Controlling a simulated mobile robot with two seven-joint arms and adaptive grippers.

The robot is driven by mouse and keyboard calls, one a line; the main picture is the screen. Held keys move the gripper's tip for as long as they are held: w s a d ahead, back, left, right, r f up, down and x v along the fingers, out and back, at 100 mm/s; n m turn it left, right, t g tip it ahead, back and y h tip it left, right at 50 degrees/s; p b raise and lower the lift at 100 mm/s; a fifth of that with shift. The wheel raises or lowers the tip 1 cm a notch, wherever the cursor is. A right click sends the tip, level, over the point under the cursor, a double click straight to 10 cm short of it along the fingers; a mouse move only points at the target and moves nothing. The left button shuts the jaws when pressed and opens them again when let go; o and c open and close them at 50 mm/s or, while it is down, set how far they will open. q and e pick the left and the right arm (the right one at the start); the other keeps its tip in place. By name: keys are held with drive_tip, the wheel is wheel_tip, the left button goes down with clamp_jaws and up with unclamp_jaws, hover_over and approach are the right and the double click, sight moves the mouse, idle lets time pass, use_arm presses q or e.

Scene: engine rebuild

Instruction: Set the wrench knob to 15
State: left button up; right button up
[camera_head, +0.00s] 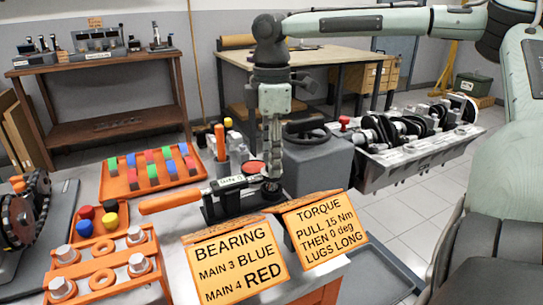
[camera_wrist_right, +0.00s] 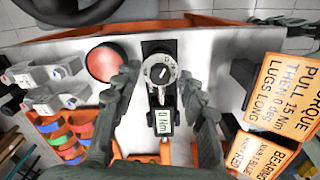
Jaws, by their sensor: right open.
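The torque wrench lies on the workbench in the head view, with its orange handle (camera_head: 172,201) pointing left. Its round grey knob (camera_wrist_right: 160,72) has a dark pointer and scale marks too small to read. The wrench display (camera_wrist_right: 164,121) appears to read 0 Nm. My right gripper (camera_head: 272,172) points down over the knob end of the wrench. In the right wrist view its open fingers (camera_wrist_right: 160,80) stand on either side of the knob, with visible gaps. Contact cannot be seen. The head view mostly hides the knob behind the fingers. My left gripper is not in view.
The torque card (camera_head: 325,230) reads "PULL 15 Nm THEN 0 deg LUGS LONG". A bearing card (camera_head: 236,262) stands beside it. A red button (camera_wrist_right: 103,62) is close to the left finger. An orange tray (camera_head: 125,184) of coloured pieces lies left. An engine block (camera_head: 415,155) stands right.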

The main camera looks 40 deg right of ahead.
drive_tip(key=shift+r, duration=0.2)
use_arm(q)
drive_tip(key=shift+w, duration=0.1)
use_arm(e)
wheel_tip(320, 180, up, 12)
drive_tip(key=shift+f, duration=0.15)
idle(0.5)
